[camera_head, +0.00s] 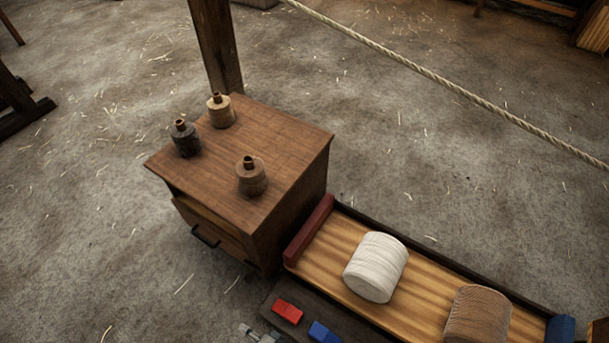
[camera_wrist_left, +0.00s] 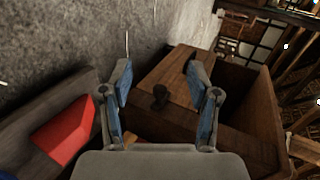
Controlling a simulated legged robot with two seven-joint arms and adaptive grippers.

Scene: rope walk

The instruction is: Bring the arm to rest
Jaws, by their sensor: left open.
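My left gripper (camera_head: 262,334) shows only as grey and blue tips at the bottom edge of the head view, low in front of the wooden cabinet (camera_head: 285,135). In the left wrist view my left gripper (camera_wrist_left: 160,95) has its two blue-padded fingers spread, with nothing between them. Beyond the fingers is the cabinet's brown wood (camera_wrist_left: 165,75) with a dark handle. The gripper looks apart from the handle. In the head view the drawer front (camera_head: 215,232) with its black handle (camera_head: 205,237) seems to stand slightly out. My right gripper is not in view.
Several small bottle-like pots, including a dark one (camera_head: 186,140), stand on the cabinet. A tray (camera_head: 335,235) beside it holds a white spool (camera_head: 376,267) and a brown spool (camera_head: 478,316). A red block (camera_head: 287,311) and blue block (camera_head: 322,332) lie nearby. A rope (camera_head: 450,84) crosses behind.

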